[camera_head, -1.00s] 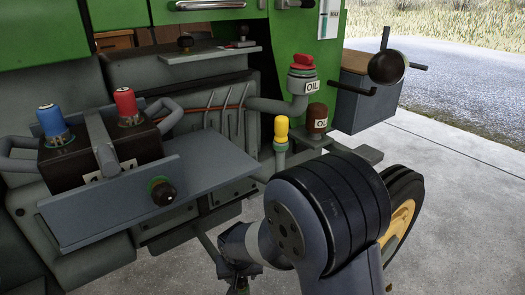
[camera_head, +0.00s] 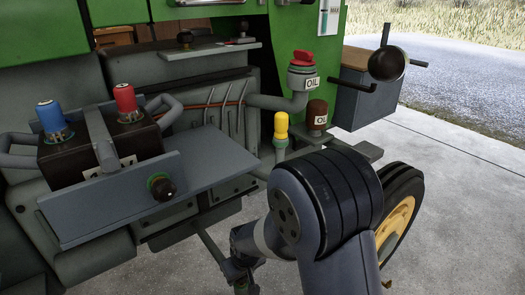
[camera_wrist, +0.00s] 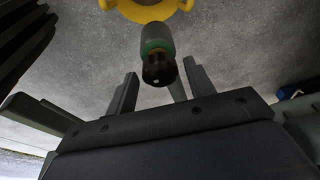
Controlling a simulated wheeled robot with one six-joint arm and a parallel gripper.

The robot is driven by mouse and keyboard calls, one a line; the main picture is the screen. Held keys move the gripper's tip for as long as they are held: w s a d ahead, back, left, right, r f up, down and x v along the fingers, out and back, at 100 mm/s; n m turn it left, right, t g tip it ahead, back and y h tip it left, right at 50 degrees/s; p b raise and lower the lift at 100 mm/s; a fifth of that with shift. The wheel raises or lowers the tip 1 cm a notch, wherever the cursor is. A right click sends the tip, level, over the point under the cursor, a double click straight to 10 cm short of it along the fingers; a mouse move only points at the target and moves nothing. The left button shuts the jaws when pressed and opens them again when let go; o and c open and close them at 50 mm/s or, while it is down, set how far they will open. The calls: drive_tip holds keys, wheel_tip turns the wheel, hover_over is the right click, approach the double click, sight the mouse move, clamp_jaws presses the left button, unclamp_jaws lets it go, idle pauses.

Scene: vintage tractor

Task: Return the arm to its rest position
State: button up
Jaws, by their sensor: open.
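My arm (camera_head: 325,205) is folded in the lower middle of the head view, in front of the tractor. Its wrist hangs down at the bottom edge, and the fingers cannot be made out there. In the wrist view, my gripper (camera_wrist: 159,72) has its two fingers apart. A dark rounded end with a green band (camera_wrist: 158,62) shows in line with the gap between them. I cannot tell its distance or which part it is. No held object can be made out.
A yellow-capped stick (camera_head: 281,127) and oil caps stand behind my arm. A wheel (camera_head: 402,205) is at right. Open concrete (camera_head: 465,200) lies right.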

drive_tip(key=shift+w+f+n+g+y+b, duration=0.1)
drive_tip(key=shift+n+g+y+b, duration=0.2)
drive_tip(key=shift+n+b, duration=0.95)
drive_tip(key=shift+n, duration=0.85)
drive_tip(key=shift+d, duration=0.1)
